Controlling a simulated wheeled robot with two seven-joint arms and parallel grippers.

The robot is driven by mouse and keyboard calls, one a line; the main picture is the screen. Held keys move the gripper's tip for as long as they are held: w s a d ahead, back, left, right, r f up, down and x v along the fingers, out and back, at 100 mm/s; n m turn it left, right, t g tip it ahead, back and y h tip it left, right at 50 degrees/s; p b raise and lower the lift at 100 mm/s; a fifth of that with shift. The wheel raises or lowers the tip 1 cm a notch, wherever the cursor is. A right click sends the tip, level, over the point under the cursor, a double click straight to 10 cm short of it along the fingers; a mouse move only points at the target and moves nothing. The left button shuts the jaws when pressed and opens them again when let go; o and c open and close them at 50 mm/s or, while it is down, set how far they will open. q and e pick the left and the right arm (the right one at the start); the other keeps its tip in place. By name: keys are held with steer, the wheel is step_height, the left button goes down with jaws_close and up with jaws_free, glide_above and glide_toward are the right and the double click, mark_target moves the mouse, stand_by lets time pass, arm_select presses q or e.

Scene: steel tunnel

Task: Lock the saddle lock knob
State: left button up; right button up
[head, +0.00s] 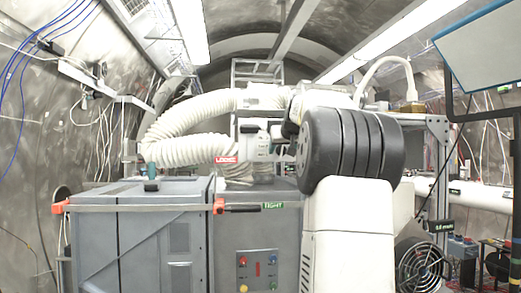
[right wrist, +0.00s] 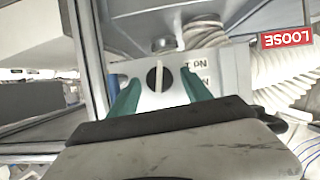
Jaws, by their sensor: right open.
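A round dark knob (right wrist: 158,77) with a pale upright bar across its face sits on a light grey panel in the right wrist view. I take it to be the saddle lock knob. My right gripper (right wrist: 155,80) is open, with one teal finger on each side of the knob in the picture. Gaps show between fingers and knob, so I see no grip on it. A red LOOSE sign (right wrist: 286,38) is at the upper right; it also shows in the head view (head: 226,159). There my black wrist hides the right fingers and the knob. My left gripper is out of view.
White ribbed hoses (head: 190,147) arch over the grey cabinet (head: 160,235) and come close to the knob's panel. A bar with a black handle (head: 242,208) crosses the cabinet front beside a green TIGHT sign (head: 273,205). A frame post (head: 437,165) stands right of my arm.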

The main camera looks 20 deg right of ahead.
jaws_close()
stand_by(0.3)
steer(key=shift+d, duration=0.1)
steer(key=shift+d+m+y, duration=0.2)
steer(key=shift+m+y, duration=0.7)
steer(key=shift+m, duration=0.3)
steer(key=m+y, duration=0.1)
steer(key=m, duration=0.1)
steer(key=m+t+y, duration=0.1)
steer(key=shift+d+f+m, duration=0.15)
steer(key=shift+m, duration=0.25)
steer(key=m+y, duration=0.1)
steer(key=m+t, duration=0.1)
steer(key=m, duration=0.1)
steer(key=shift+f+t+y, duration=0.15)
steer(key=shift+t+y, duration=0.15)
steer(key=shift+y, duration=0.1)
steer(key=shift+f+m+t+y, duration=0.15)
steer(key=shift+m+t, duration=0.3)
steer(key=shift+m, duration=0.65)
steer(key=shift+f+m+t+y, duration=0.1)
steer(key=shift+m+t+y, duration=0.25)
steer(key=shift+m, duration=0.75)
